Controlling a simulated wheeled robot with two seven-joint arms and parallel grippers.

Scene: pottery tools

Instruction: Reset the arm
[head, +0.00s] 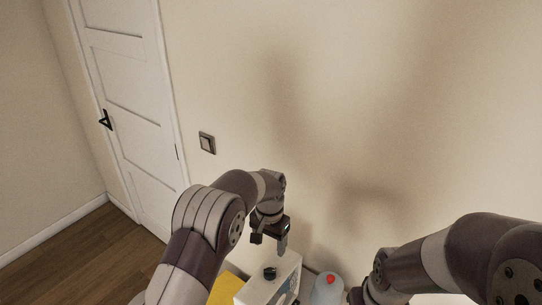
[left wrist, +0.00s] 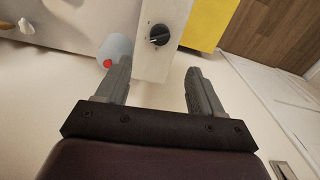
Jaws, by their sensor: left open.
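My left gripper (head: 270,236) hangs above a white box with a black knob (head: 270,273) in the head view. In the left wrist view the two fingers of the left gripper (left wrist: 157,92) are spread apart with nothing between them, and the white box (left wrist: 163,62) lies beyond the fingertips. My right arm comes in from the right in the head view. Its gripper is not clearly visible at the lower edge.
A pale bottle with a red top (head: 328,286) stands right of the box. A yellow object (head: 226,290) is on its left. A wall with a switch (head: 207,142) rises behind, and a white door (head: 130,110) stands at the left above a wooden floor (head: 85,262).

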